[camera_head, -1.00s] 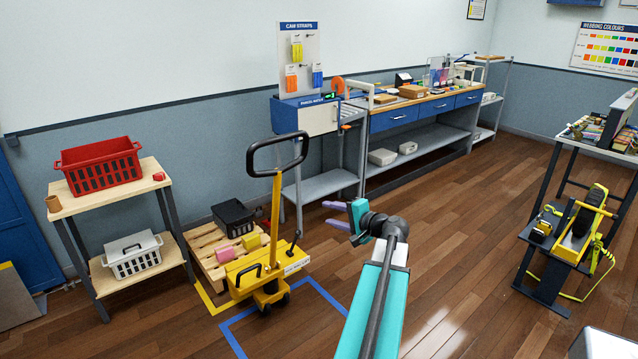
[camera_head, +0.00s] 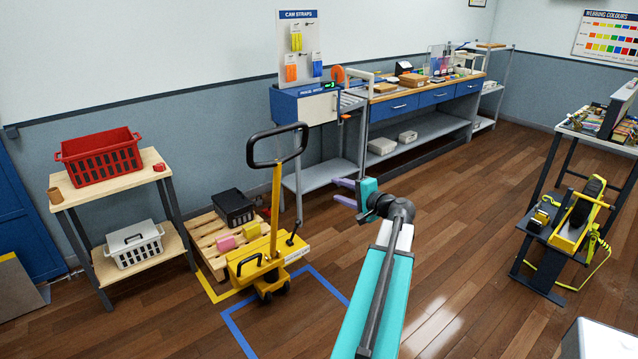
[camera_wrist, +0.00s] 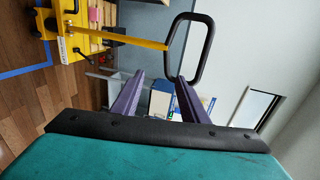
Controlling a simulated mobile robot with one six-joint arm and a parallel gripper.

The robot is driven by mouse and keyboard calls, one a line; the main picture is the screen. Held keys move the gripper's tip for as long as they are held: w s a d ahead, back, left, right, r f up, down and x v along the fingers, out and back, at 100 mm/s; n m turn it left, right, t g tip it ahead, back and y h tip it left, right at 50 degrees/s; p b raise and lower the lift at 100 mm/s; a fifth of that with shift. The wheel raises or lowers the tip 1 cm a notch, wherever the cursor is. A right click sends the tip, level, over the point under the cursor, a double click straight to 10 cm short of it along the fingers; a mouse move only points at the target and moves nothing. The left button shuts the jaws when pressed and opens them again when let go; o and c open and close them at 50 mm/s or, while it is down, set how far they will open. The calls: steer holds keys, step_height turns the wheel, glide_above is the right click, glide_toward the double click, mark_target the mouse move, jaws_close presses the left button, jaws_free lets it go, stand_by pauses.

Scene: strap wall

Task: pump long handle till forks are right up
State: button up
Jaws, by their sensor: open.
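A yellow pallet truck (camera_head: 259,262) stands on the floor left of centre, at the edge of a wooden pallet (camera_head: 207,258). Its long yellow handle (camera_head: 276,205) stands nearly upright and ends in a black loop grip (camera_head: 279,131). The forks are hidden behind the truck's body, so their height cannot be told. My gripper (camera_head: 345,193) is open and empty, right of the handle and apart from it. In the wrist view the two purple fingers (camera_wrist: 158,98) point forward, with the black loop (camera_wrist: 205,50) beyond them and the truck (camera_wrist: 72,30) at upper left.
On the pallet lie a black crate (camera_head: 233,209) and pink and yellow blocks. A shelf stand (camera_head: 62,190) with red and white baskets is at left. A long workbench (camera_head: 425,105) lines the back wall. A strap stand (camera_head: 535,255) is at right. The floor between is clear.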

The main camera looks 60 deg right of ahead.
steer(key=p+x, duration=0.3)
steer(key=x, duration=0.8)
steer(key=shift+w, duration=0.25)
steer(key=shift+d, duration=0.1)
jaws_close()
stand_by(0.3)
stand_by(0.8)
jaws_free()
steer(key=shift+s, duration=0.15)
